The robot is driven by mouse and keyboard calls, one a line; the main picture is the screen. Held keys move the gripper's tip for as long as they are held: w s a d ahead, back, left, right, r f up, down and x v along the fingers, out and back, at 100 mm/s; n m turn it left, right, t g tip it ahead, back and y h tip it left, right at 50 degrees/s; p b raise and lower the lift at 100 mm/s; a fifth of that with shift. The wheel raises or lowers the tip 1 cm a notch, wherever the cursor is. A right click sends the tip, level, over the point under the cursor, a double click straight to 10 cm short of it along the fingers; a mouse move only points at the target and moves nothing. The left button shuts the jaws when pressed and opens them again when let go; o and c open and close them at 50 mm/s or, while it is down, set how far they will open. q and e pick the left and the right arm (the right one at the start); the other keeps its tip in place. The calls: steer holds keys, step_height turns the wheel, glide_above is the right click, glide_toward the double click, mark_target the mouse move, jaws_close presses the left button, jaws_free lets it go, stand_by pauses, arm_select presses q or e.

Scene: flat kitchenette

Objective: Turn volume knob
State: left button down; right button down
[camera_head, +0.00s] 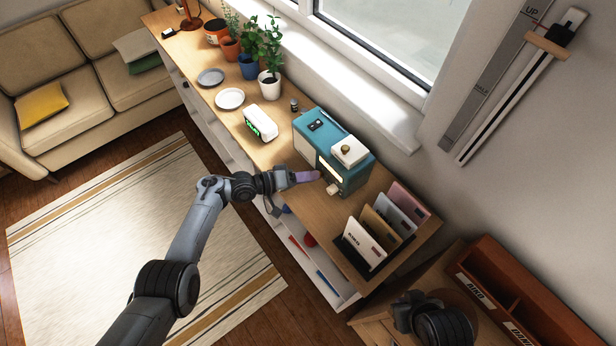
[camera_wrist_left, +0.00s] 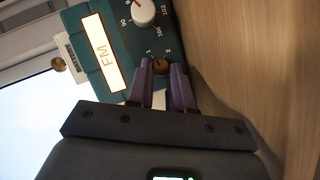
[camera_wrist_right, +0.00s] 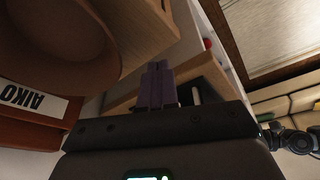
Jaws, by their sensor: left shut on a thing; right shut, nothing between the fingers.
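The teal radio (camera_head: 330,150) stands on the wooden sideboard, and its front also shows in the left wrist view (camera_wrist_left: 88,58). A small brown knob (camera_wrist_left: 161,65), with marks 1 and 2 beside it, sits low on that front; I take it as the volume knob. My left gripper (camera_head: 316,176) reaches the radio's front, and its purple fingers (camera_wrist_left: 163,78) are shut on the brown knob, one on each side. In the head view the fingers hide this knob. My right gripper (camera_wrist_right: 158,70) is shut and empty, away from the radio.
A larger white dial (camera_wrist_left: 143,12) and a lit FM panel (camera_wrist_left: 103,53) are close to my left fingers. A letter rack (camera_head: 372,256) and a green-lit clock (camera_head: 261,124) flank the radio. An orange-brown organiser (camera_head: 520,300) is at the lower right.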

arm_select(q)
steer(key=c, duration=1)
jaws_free()
arm_select(e)
steer(key=shift+d, duration=0.15)
steer(key=shift+r, duration=0.1)
arm_select(q)
steer(key=p+v, duration=0.3)
steer(key=v, duration=0.6)
steer(key=shift+a, duration=0.15)
arm_select(e)
step_height(320, 180, up, 3)
steer(key=shift+f, duration=0.15)
arm_select(q)
steer(key=shift+v, duration=0.75)
